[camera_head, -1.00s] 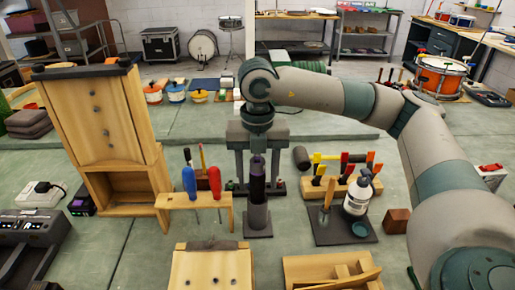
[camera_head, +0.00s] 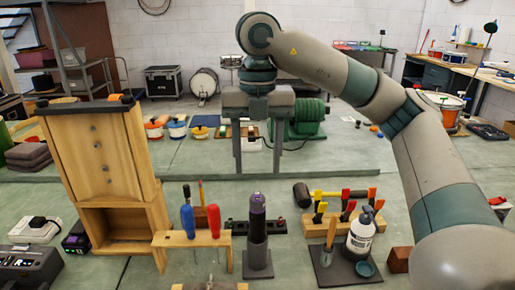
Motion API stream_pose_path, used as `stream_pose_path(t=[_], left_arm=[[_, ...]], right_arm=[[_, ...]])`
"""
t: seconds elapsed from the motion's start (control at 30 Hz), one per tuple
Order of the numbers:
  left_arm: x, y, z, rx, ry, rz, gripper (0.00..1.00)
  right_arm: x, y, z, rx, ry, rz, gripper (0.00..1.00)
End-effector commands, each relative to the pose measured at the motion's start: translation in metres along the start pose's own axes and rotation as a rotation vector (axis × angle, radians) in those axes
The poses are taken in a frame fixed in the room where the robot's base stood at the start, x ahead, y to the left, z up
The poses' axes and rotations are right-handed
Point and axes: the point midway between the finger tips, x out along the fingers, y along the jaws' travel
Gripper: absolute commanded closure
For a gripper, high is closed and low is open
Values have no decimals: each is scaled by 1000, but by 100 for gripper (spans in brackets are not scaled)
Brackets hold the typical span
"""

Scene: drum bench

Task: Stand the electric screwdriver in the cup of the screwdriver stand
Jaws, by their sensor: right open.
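The electric screwdriver (camera_head: 257,218) is dark with a purple band near its top. It stands upright in the cup of the grey screwdriver stand (camera_head: 257,263), at the centre front; the cup hides its lower end. My right gripper (camera_head: 259,165) points down above and apart from the screwdriver. Its two fingers are spread, with nothing between them. My left gripper is not in view.
A wooden rack (camera_head: 201,238) holding red and blue screwdrivers stands just left of the stand. A tall wooden cabinet (camera_head: 100,160) is further left. A white bottle (camera_head: 360,238) on a dark mat and a rack of colored-handled tools (camera_head: 345,225) are to the right.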

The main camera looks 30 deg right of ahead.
Motion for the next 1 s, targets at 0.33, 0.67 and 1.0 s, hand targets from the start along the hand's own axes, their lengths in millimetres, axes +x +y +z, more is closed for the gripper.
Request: stream_pose_path(t=[0.33,0.67,1.0], left_arm=[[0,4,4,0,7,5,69],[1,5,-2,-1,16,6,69],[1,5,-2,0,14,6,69]], right_arm=[[-21,0,0,1,-1,0,50],[-22,0,0,0,0,0,50],[-21,0,0,0,0,0,50]])
